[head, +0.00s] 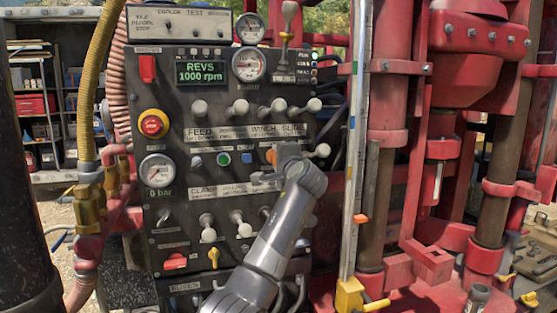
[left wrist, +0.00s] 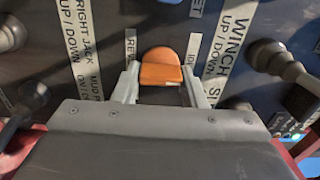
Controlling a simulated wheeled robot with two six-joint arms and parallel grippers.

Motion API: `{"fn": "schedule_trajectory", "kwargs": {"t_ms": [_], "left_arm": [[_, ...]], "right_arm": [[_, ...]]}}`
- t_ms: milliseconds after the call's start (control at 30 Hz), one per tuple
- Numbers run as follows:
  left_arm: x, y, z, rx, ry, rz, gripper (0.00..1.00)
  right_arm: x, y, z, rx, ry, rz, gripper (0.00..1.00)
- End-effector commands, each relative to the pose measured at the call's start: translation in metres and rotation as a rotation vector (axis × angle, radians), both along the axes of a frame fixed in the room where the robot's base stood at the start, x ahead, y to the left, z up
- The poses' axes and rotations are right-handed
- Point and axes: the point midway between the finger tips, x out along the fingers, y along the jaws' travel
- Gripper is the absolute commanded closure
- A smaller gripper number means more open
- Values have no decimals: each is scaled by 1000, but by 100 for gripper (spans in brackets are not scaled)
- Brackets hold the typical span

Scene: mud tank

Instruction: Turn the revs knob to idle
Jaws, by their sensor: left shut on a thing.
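The orange knob (left wrist: 160,66) sits on the control panel between the two pale fingers of my left gripper (left wrist: 163,84), which is shut on it. Labels beside the knob are partly covered; one starts with "RE". The green display (head: 201,73) reads REVS 1000 rpm. My right gripper is not in view.
Several grey levers (head: 279,105) stand out above the knob, and more (head: 207,228) below it. A red stop button (head: 152,124) and a pressure gauge (head: 157,170) reading 0 bar are on the left. A red drill frame (head: 465,150) rises at right.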

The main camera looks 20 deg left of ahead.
Motion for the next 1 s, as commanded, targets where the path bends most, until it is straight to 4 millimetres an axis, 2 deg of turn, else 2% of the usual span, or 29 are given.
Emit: {"fn": "schedule_trajectory", "kwargs": {"t_ms": [33,200,500,667,1000], "left_arm": [[0,0,-2,-4,2,0,61],[0,0,-2,-3,2,0,40],[-1,-1,-1,-1,0,0,40],[-9,-8,-2,0,-1,-2,40],[-60,-43,-5,-5,-2,-5,40]], "right_arm": [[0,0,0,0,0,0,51],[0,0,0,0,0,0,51],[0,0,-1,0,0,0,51],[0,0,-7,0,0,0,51],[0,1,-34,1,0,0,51]]}}
